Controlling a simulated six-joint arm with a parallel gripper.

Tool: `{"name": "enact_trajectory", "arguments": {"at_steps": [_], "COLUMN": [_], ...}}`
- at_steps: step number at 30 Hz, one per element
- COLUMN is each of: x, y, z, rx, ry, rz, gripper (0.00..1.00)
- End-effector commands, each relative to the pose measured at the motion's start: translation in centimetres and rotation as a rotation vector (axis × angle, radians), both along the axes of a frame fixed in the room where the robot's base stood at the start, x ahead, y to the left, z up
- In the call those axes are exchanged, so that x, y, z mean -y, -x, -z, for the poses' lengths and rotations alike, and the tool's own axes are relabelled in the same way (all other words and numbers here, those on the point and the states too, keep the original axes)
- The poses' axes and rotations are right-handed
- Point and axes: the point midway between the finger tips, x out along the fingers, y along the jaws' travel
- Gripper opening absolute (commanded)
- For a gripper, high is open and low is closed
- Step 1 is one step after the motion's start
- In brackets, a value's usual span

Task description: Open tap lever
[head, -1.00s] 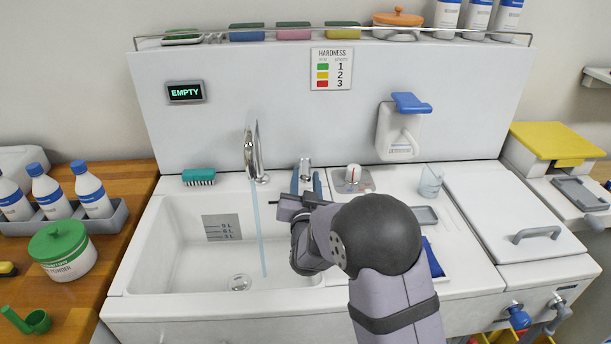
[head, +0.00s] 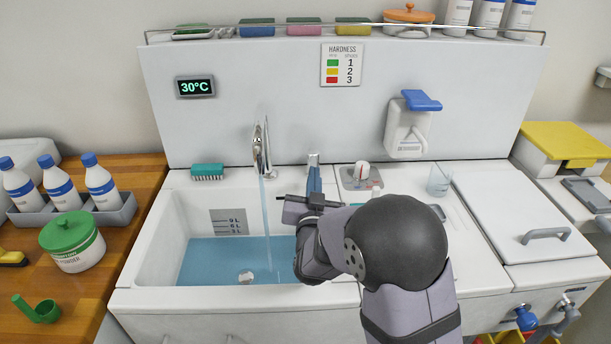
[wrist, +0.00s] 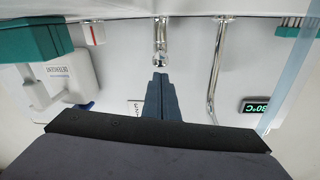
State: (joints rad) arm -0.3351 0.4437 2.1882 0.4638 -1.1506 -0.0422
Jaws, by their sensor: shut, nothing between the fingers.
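The chrome tap lever (head: 313,159) stands on the sink's back ledge, right of the curved chrome spout (head: 261,150). A stream of water (head: 268,215) runs from the spout into the white sink (head: 160,235), which holds blue water (head: 215,260) over its floor. My gripper (head: 314,172) has its blue fingers shut together and empty, tips close to the lever. In the wrist view, which is upside down, my gripper (wrist: 159,76) points at the rounded end of the lever (wrist: 160,38). I cannot tell whether the tips touch it.
The display (head: 195,87) reads 30°C. Right of the lever are a dial (head: 362,174), a glass beaker (head: 439,181) and a wall dispenser (head: 408,130). A teal brush (head: 207,172) lies on the left ledge. Several bottles and a green-lidded tub (head: 73,240) stand at left.

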Motion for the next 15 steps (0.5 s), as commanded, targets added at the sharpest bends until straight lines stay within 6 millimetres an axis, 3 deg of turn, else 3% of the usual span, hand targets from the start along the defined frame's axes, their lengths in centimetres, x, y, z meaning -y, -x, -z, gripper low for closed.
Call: {"name": "enact_trajectory", "arguments": {"at_steps": [8, 15], "x": [-2.0, -3.8], "y": [1.0, 2.6], "z": [-0.1, 0.2], "rx": [-0.065, -0.165], "ry": [0.368, 0.799], "rz": [0.061, 0.123], "gripper": [0.0, 0.0]}}
